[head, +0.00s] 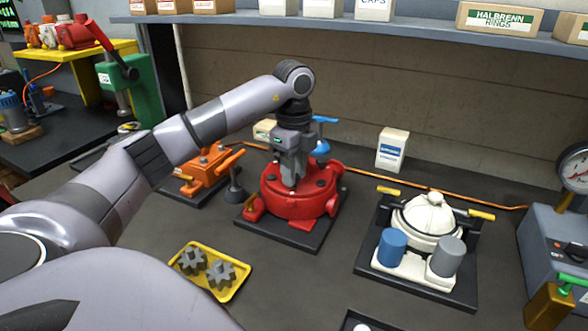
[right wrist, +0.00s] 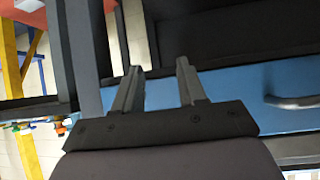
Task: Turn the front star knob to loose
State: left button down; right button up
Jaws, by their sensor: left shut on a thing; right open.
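A red round housing (head: 297,204) with dark bolts sits on a dark base plate in the middle of the bench. My left gripper (head: 292,186) points straight down over the top of it, with its fingers closed at the housing's top. What the fingers hold, apparently the front star knob, is hidden by them. A blue handle or knob (head: 321,147) shows just behind and to the right of the gripper. My right gripper (right wrist: 158,68) is open and empty in the right wrist view, away from the red housing.
An orange unit (head: 203,170) stands left of the housing and a white-domed unit (head: 430,213) stands to the right. A yellow tray (head: 239,284) with grey gears lies in front. In the right wrist view, a blue panel (right wrist: 235,92) with a handle (right wrist: 292,102) is close to the right gripper.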

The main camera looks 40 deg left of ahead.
pick_arm(q)
jog(key=shift+s+d+f, duration=0.1)
jog(key=shift+s+f, duration=0.05)
jog(key=shift+f, duration=0.2)
jog(key=c, duration=0.8)
grip_release()
jog(key=shift+c, duration=0.2)
jog(key=shift+r, duration=0.15)
jog(key=shift+r, duration=0.1)
